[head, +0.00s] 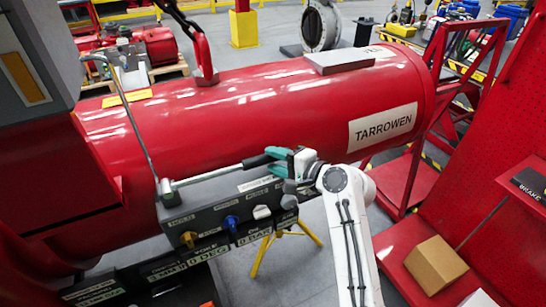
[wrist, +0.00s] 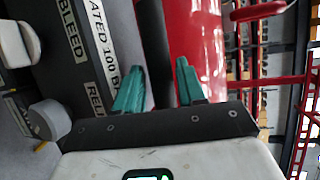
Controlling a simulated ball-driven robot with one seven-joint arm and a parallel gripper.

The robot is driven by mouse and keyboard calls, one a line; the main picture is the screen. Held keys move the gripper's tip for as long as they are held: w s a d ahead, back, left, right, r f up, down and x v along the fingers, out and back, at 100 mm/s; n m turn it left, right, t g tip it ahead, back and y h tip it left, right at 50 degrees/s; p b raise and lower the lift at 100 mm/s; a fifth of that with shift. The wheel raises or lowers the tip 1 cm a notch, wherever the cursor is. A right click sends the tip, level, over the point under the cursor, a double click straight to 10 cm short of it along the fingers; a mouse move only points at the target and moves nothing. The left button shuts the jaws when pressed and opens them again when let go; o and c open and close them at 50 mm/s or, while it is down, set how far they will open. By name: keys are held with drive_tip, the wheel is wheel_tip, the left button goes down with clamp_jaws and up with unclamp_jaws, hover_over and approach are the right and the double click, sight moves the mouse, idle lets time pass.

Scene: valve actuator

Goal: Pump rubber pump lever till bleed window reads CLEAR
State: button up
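The pump lever (head: 215,176) is a pale metal rod with a black rubber grip (head: 258,160); it lies nearly level above a dark control box (head: 215,205). My gripper (head: 275,161) is at the right end of the grip. In the wrist view the black grip (wrist: 153,45) runs between the two teal fingers of my gripper (wrist: 160,78). The fingers stand apart, with a narrow red strip visible between the grip and the right finger. A BLEED label (wrist: 70,28) shows in the wrist view. I cannot make out a bleed window reading.
Displays below include 0 DEG (head: 208,253) and 0 BAR (head: 255,237). The red TARROWEN cylinder (head: 270,105) lies behind. A cardboard box (head: 436,264) sits right.

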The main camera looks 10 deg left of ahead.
drive_tip(key=shift+w+a+f, duration=0.15)
drive_tip(key=shift+w+a, duration=0.15)
drive_tip(key=shift+a, duration=0.3)
drive_tip(key=shift+c, duration=0.3)
clamp_jaws()
